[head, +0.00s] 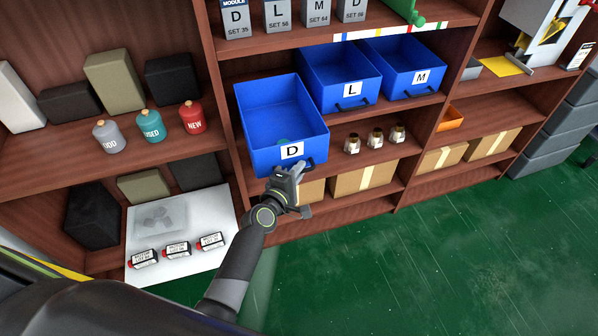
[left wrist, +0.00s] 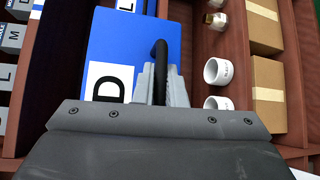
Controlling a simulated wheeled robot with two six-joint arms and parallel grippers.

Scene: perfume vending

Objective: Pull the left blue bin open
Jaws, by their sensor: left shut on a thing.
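The left blue bin (head: 255,148), labelled D, juts out of its shelf toward me, farther forward than the other two blue bins. A small teal item (head: 284,142) shows inside it. My left gripper (head: 293,172) is at the bin's front face, below the D label (head: 292,151). In the left wrist view the gripper (left wrist: 160,85) is shut on the bin's black handle (left wrist: 159,56), beside the D label (left wrist: 107,84). My right gripper is not in view.
Blue bins labelled L (head: 340,75) and M (head: 402,68) sit back on the same shelf. Small bottles (head: 375,138) and cardboard boxes (head: 363,178) stand on the shelves below. A white tray (head: 190,262) is at the lower left. The green floor (head: 420,260) is clear.

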